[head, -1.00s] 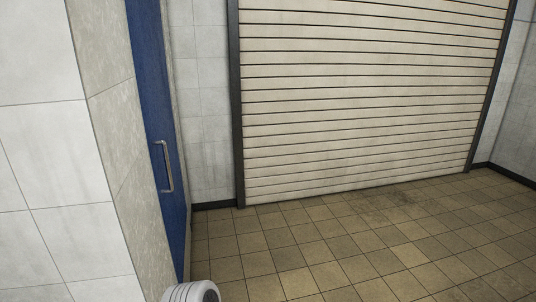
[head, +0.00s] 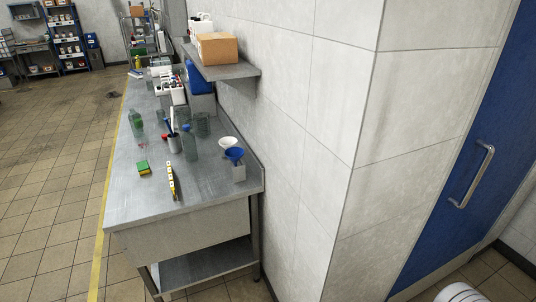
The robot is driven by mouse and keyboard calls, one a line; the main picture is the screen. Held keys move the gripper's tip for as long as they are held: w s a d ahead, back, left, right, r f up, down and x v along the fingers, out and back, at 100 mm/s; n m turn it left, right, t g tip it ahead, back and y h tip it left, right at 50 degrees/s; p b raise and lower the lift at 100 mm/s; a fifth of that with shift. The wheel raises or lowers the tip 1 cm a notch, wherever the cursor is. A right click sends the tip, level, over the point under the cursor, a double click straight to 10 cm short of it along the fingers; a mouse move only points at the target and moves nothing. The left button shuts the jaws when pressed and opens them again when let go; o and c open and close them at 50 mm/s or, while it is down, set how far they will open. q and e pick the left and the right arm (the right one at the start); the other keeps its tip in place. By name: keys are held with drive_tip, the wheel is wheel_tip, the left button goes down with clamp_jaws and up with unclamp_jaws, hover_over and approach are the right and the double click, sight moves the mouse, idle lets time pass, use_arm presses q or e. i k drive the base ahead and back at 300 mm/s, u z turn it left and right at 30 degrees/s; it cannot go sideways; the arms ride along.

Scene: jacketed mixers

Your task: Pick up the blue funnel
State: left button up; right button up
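A blue funnel (head: 234,154) is near the right end of a steel bench, close to the wall. It sits in or on a small grey holder (head: 239,173). A white funnel (head: 228,143) is right behind it. Neither of my grippers shows in the head view. A white rounded part at the bottom right edge looks like part of my own arm.
The steel bench (head: 140,185) runs along the tiled wall. Bottles, a pen cup (head: 174,143), a green-yellow sponge (head: 143,168) and a yellow-black level (head: 171,181) stand or lie on it. A shelf (head: 225,71) with a cardboard box (head: 217,48) overhangs the bench. Open floor lies left.

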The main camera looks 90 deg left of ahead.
sight(233, 153)
drive_tip(key=u, duration=4.1)
drive_tip(key=i, duration=1.2)
